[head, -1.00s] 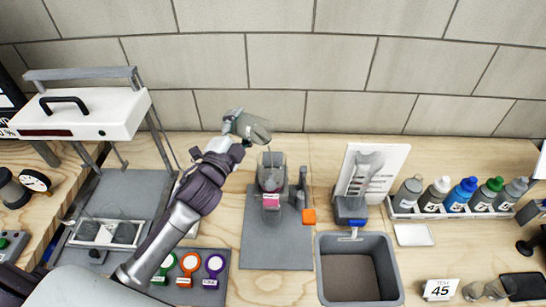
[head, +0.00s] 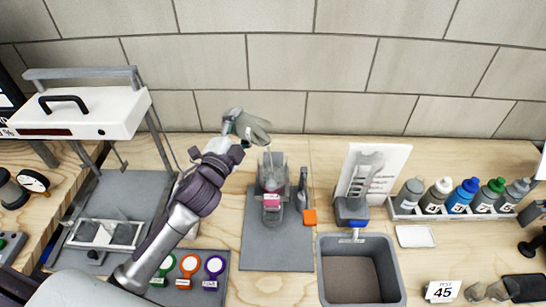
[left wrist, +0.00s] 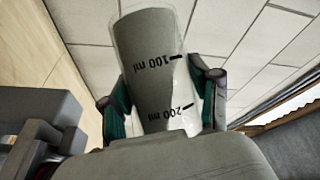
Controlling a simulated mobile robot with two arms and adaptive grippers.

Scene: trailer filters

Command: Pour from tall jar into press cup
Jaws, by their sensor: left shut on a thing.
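My left gripper (head: 233,122) is shut on the tall jar (head: 254,128), which is tilted with its mouth down to the right, above the press. In the left wrist view the jar (left wrist: 158,75) sits between the two fingers and shows 100 ml and 200 ml marks with grey content inside. A thin streak runs from the jar's mouth down toward the press cup (head: 271,185), a clear cup with a pink label. The cup stands in the press on a grey mat (head: 262,250). My right gripper is not in view.
An orange-tipped lever (head: 309,217) is right of the cup. A grey bin (head: 392,265), a white board (head: 388,165) and a rack of bottles (head: 450,213) stand farther right. Coloured ring tags (head: 190,263) lie front left, near a white-topped machine (head: 95,115). The tiled wall is close behind.

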